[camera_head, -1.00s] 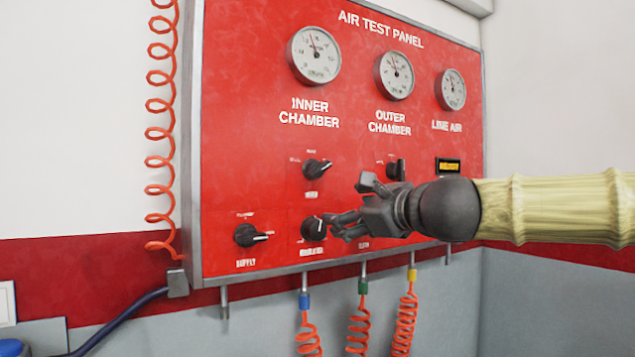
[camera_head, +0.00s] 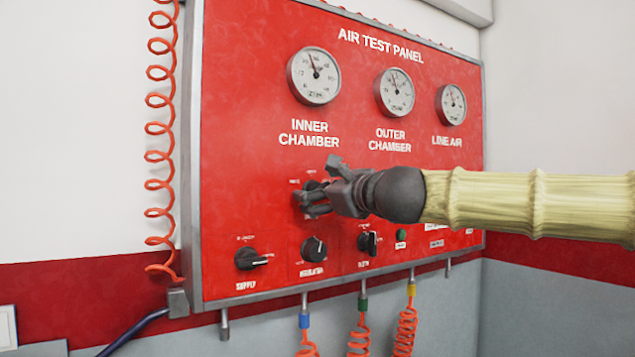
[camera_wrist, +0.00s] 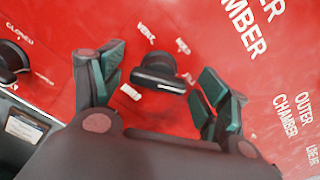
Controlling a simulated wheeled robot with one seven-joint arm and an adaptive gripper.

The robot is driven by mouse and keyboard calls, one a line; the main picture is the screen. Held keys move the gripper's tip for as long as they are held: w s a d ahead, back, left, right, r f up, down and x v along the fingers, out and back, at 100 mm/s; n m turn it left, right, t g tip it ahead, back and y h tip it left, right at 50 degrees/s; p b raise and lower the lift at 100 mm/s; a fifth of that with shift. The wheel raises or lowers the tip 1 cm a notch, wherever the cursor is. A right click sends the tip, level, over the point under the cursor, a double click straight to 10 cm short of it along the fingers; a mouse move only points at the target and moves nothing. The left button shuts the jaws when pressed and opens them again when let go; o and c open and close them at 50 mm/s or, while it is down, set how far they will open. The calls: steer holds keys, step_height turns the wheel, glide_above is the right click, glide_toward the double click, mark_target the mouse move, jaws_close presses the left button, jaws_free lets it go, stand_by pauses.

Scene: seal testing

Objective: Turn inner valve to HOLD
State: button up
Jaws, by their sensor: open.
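The inner valve is a black knob (camera_wrist: 158,72) on the red panel, in the middle of the wrist view. Small white labels surround it, too blurred to read surely. Its raised handle lies almost level in that view, its right end near the rightmost label. My gripper (camera_wrist: 162,78) is open, with one finger on each side of the knob and visible red gaps between. In the head view my gripper (camera_head: 316,188) is in front of this valve, below the INNER CHAMBER lettering, and hides most of it. Contact cannot be told.
The inner gauge (camera_head: 314,76) is above. Below are the supply knob (camera_head: 250,259), the regulator knob (camera_head: 314,249) and another black knob (camera_head: 367,242). Coiled orange hoses (camera_head: 408,325) hang under the panel. My forearm crosses the panel's right side and hides the outer valve.

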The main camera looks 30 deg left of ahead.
steer(key=shift+x, duration=0.8)
steer(key=c, duration=1)
steer(key=shift+c, duration=0.2)
steer(key=n+b, duration=0.1)
steer(key=n, duration=0.2)
steer(key=n+b, duration=0.2)
steer(key=shift+s+f+n, duration=0.1)
steer(key=shift+f+n, duration=0.1)
steer(key=shift+n, duration=0.2)
steer(key=n+b, duration=0.3)
steer(key=n, duration=0.2)
steer(key=shift+n, duration=0.4)
